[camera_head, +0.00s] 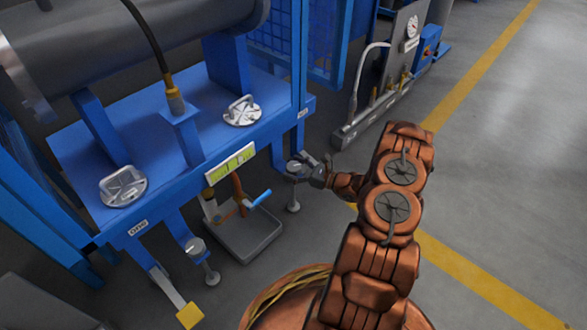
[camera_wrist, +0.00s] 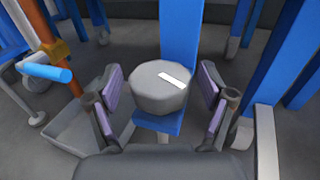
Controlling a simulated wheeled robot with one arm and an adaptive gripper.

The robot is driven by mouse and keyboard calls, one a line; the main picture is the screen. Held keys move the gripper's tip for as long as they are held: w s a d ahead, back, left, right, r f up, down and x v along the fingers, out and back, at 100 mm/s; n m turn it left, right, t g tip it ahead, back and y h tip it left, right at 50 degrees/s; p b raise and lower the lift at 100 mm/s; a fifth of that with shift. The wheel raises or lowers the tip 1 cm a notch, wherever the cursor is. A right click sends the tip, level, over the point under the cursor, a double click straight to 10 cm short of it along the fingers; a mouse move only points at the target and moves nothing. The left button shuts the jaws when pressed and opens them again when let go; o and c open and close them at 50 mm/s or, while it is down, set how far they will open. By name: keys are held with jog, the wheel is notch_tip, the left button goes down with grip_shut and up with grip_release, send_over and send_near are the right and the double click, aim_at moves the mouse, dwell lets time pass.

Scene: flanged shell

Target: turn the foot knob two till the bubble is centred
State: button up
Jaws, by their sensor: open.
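The foot knob at the right leg of the blue frame (camera_head: 294,166) is a grey, faceted cap. In the wrist view it shows as a grey knob with a white mark (camera_wrist: 153,94) on a blue bracket. My gripper (camera_head: 311,170) is at this knob. In the wrist view its two padded fingers (camera_wrist: 162,84) stand apart, one on each side of the knob, with visible gaps. The level vial (camera_head: 231,164) is yellow-green, on the frame's front edge; its bubble is too small to place. Another foot knob (camera_head: 195,245) is at the left leg.
Two round silver fittings (camera_head: 123,187) (camera_head: 242,111) sit on the blue frame. A gauge panel (camera_head: 408,40) stands behind. Open floor lies at right.

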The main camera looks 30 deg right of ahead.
jog(key=c, duration=1.2)
jog(key=shift+o, duration=0.2)
jog(key=shift+r, duration=0.1)
jog(key=shift+w+d+r+t+p, duration=0.1)
jog(key=shift+w+r+t+p, duration=0.2)
jog(key=shift+p, duration=0.9)
jog(key=shift+s+f+m+h+p, duration=0.2)
jog(key=shift+m+h+p, duration=0.3)
jog(key=shift+h+p, duration=0.2)
jog(key=shift+s+d+f+m+t+h, duration=0.2)
jog(key=shift+m+t+h, duration=0.1)
jog(key=shift+m+h, duration=0.15)
jog(key=shift+a, duration=0.1)
jog(key=o, duration=0.9)
jog(key=shift+o, duration=1.3)
jog(key=shift+w+a, duration=0.1)
